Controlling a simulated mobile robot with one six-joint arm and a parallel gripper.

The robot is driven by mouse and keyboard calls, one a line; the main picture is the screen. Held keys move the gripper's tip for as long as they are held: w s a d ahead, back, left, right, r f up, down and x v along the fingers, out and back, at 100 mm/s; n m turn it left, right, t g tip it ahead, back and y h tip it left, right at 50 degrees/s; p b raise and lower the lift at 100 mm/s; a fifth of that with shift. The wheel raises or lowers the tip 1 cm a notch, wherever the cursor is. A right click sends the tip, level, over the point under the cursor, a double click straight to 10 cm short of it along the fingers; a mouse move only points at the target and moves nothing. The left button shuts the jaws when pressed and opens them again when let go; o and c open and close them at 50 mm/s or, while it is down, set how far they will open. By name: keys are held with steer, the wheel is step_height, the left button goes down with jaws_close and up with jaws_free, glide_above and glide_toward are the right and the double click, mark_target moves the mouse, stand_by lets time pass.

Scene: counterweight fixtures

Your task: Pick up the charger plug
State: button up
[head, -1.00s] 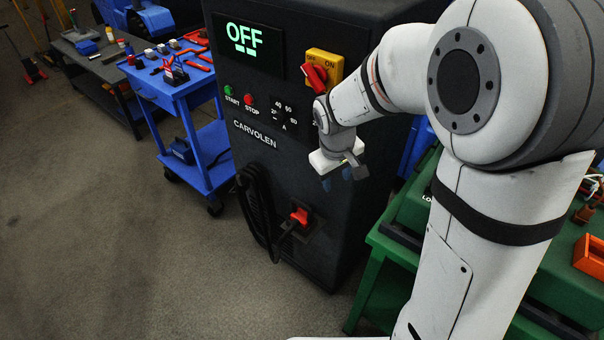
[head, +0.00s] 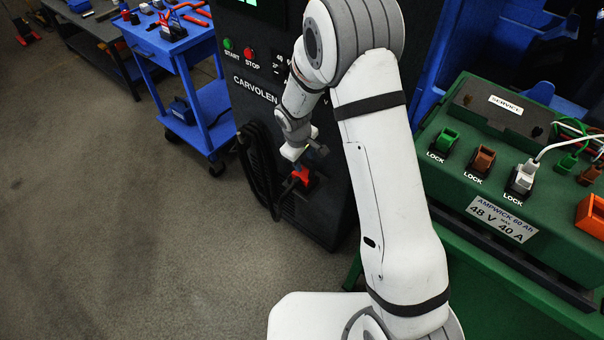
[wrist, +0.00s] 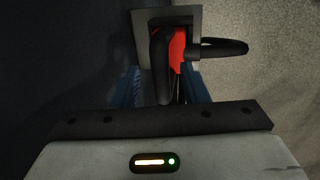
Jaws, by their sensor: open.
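The charger plug (head: 301,178) is red with black parts and sits at the lower front of the dark Carvolen cabinet (head: 262,112). In the wrist view the red part of the plug (wrist: 178,48) shows in front of a grey square plate, with black parts at its left and sticking out to the right. My gripper (head: 304,163) is just above the plug. In the wrist view my open gripper (wrist: 164,80) has one blue finger on each side of the plug's near part. I cannot tell whether either finger touches it.
A thick black cable (head: 258,170) hangs at the left of the plug. A green charger box (head: 470,215) with several lock-labelled connectors stands at the right. A blue cart (head: 185,75) stands at the left. The floor (head: 130,240) at front left is clear.

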steer(key=shift+w+d+f, duration=0.1)
steer(key=shift+f, duration=0.85)
steer(key=shift+r, duration=0.1)
jaws_close()
